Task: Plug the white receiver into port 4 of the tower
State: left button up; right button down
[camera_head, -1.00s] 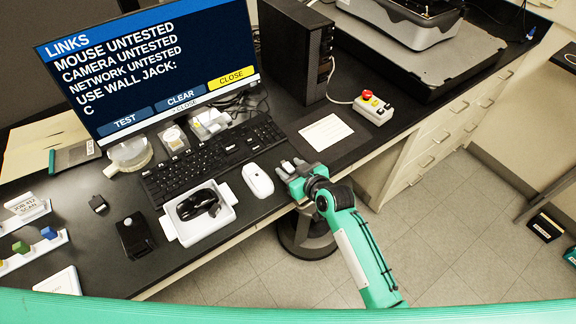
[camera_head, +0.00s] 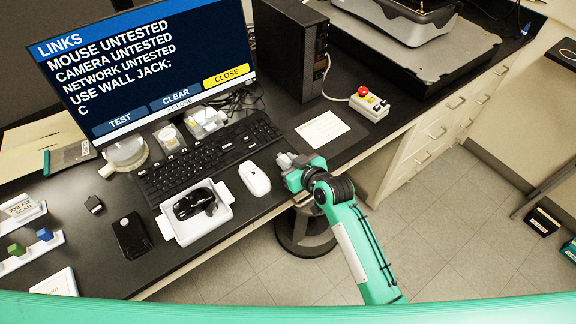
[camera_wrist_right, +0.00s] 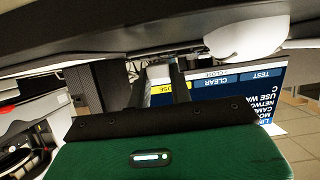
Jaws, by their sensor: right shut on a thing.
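The black tower (camera_head: 288,48) stands upright behind the desk's middle, right of the monitor. Its narrow face with a light strip is turned right; port numbers are too small to read. My right gripper (camera_head: 284,160) is over the desk's front edge, right of the white mouse (camera_head: 255,179) and well short of the tower. In the right wrist view its two dark fingers (camera_wrist_right: 157,88) are close together around a small pale thing, which I take for the white receiver; it is mostly hidden and hard to make out. My left gripper is out of view.
The monitor (camera_head: 150,65) and black keyboard (camera_head: 205,157) are to the left. A white card (camera_head: 322,130) on a dark pad lies between my right gripper and the tower. A box with a red button (camera_head: 368,103) stands right of it, its cable running to the tower.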

notch_tip(320, 180, up, 18)
jog(key=b, duration=0.2)
jog(key=shift+f, duration=0.2)
